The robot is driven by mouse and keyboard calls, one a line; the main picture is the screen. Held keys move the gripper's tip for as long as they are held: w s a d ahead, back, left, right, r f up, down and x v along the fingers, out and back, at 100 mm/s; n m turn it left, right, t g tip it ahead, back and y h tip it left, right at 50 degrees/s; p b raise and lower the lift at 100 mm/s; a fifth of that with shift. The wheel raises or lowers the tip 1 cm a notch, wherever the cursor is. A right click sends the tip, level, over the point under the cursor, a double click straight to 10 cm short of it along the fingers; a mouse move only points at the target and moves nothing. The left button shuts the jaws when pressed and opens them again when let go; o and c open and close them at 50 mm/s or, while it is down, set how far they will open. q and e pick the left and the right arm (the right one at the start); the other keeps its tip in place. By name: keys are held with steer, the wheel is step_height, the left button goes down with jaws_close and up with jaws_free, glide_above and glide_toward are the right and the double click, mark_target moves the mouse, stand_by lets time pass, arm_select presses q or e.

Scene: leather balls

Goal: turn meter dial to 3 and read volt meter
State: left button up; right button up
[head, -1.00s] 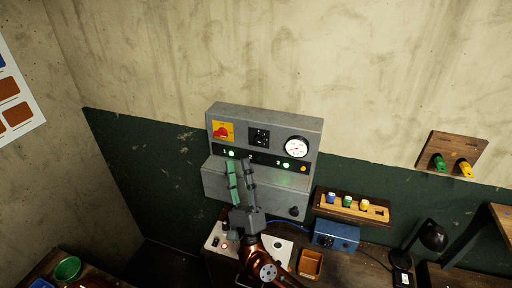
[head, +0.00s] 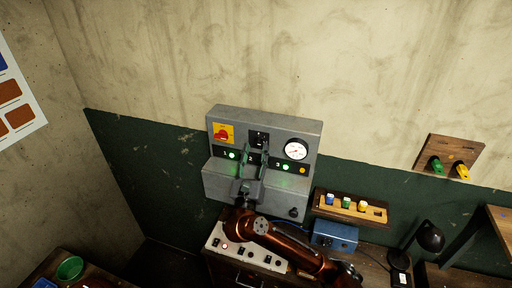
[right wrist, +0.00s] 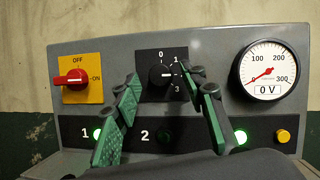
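The meter dial (right wrist: 160,74) is a black knob on a black plate marked 0, 1 and 3 in the right wrist view; a finger hides part of the marks. Its pointer is hard to tell. It shows small in the head view (head: 260,138). The round volt meter (right wrist: 269,75) has a red needle near zero, and its window reads 0 V; it also shows in the head view (head: 296,149). My right gripper (right wrist: 160,88) is open, its green-padded fingers on either side below the dial, holding nothing. My left gripper is not in view.
A red switch (right wrist: 72,79) on a yellow plate points to ON. The lamps by 1 (right wrist: 98,134) and 3 (right wrist: 240,137) glow green; the one by 2 is dark.

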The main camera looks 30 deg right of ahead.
steer(key=shift+w+d+r, duration=0.2)
steer(key=shift+w+d, duration=0.1)
steer(key=shift+w, duration=0.05)
steer(key=shift+c, duration=0.2)
jaws_close()
